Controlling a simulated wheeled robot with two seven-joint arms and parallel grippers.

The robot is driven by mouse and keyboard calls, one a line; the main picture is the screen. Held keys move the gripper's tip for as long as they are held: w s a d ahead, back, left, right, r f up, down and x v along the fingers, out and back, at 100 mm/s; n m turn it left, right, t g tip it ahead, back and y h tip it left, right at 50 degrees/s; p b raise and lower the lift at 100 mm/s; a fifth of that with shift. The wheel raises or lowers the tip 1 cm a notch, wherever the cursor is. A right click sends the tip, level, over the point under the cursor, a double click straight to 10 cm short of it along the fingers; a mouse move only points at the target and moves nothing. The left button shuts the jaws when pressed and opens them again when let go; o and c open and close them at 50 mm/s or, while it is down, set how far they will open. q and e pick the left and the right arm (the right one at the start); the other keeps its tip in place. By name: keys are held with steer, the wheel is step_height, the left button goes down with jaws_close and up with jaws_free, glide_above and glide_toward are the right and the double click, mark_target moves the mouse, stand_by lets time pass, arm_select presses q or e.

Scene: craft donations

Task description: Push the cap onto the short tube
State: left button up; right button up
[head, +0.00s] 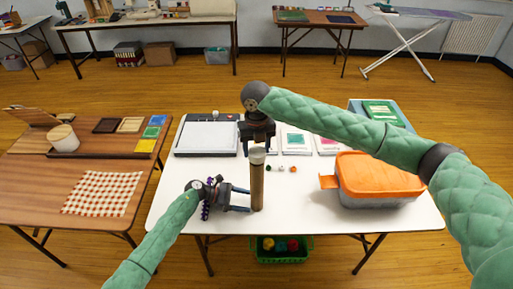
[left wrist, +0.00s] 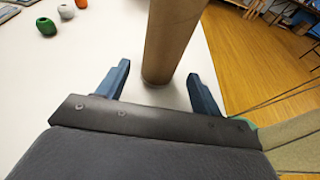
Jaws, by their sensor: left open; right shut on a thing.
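A brown cardboard tube (head: 257,190) stands upright near the front middle of the white table (head: 300,222). It also shows in the left wrist view (left wrist: 172,40). A pale cap (head: 257,156) is at the tube's top end; I cannot tell how far it is seated. My right gripper (head: 257,146) comes down from above and is shut on the cap, hiding its upper part. My left gripper (head: 248,199) is open low at the tube from the left. In the left wrist view its two fingers (left wrist: 158,72) are on either side of the tube's base, with gaps showing.
A translucent box with an orange lid (head: 380,175) stands right of the tube. Small coloured pieces (head: 281,169) lie behind the tube. A purple beaded thing (head: 205,212) is by my left wrist. A paper trimmer (head: 207,137) lies at the back left.

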mark_target(254, 201)
arm_select(q)
steer(key=shift+x, duration=2.25)
steer(key=c, duration=0.7)
steer(key=shift+c, duration=0.2)
arm_select(e)
steer(key=shift+f, duration=1.6)
stand_by(0.9)
steer(key=o, duration=1.1)
steer(key=shift+r, duration=3.55)
